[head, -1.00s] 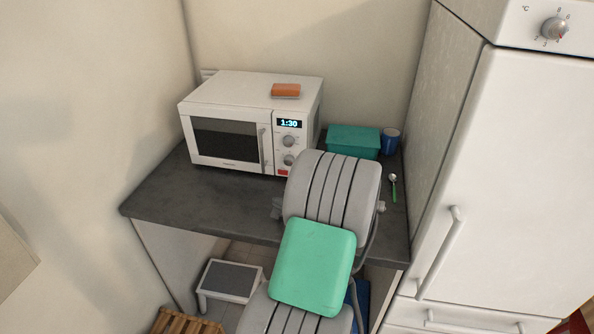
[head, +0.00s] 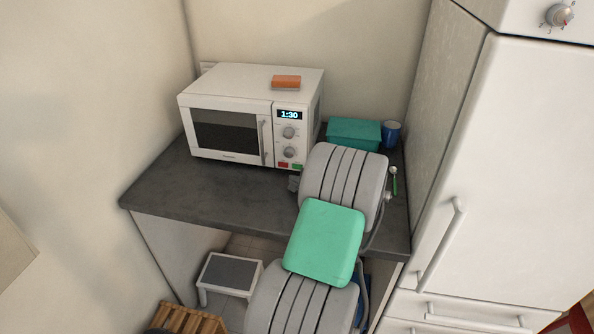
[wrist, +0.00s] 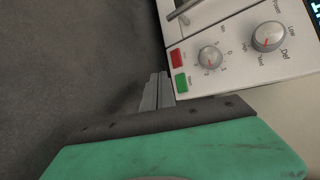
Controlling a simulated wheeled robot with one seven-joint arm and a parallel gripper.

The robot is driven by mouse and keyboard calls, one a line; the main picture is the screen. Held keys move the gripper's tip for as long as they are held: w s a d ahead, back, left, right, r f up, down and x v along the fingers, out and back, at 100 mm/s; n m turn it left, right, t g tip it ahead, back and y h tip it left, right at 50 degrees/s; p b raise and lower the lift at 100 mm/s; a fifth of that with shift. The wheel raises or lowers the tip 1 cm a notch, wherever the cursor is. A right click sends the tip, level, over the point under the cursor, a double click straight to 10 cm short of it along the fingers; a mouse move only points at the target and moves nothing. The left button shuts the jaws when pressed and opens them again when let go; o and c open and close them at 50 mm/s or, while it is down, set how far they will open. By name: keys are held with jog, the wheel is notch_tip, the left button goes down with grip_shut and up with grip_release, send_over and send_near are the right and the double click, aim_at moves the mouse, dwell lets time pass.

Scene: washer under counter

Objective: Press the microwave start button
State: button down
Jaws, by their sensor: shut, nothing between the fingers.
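The white microwave (head: 222,92) stands on the dark counter, its door closed and its display reading 1:30. Its panel has two knobs above a red button (head: 283,164) and a green button (head: 297,166). In the wrist view the red button (wrist: 177,58) and green button (wrist: 181,81) are both clear. My gripper (wrist: 158,80) is shut and empty, its fingertips close beside the green button; I cannot tell whether they touch the panel. In the head view my gripper (head: 293,183) shows only partly, low in front of the panel, with my arm hiding the rest.
An orange block (head: 286,82) lies on the microwave. A teal box (head: 354,133), a blue cup (head: 391,133) and a green-handled spoon (head: 394,182) are at the counter's right, near the fridge (head: 510,170). The counter (head: 200,190) is clear in front of the microwave door.

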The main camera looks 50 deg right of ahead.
aim_at(297, 167)
jog(key=shift+w+d+b, duration=0.2)
jog(key=shift+w+d, duration=0.1)
jog(key=shift+d, duration=0.4)
jog(key=shift+w+d+b, duration=0.15)
jog(key=shift+w+d, duration=0.15)
jog(key=shift+d, duration=0.35)
jog(key=shift+d, duration=0.1)
dwell(0.9)
jog(key=shift+w+d, duration=0.2)
jog(key=shift+d, duration=0.1)
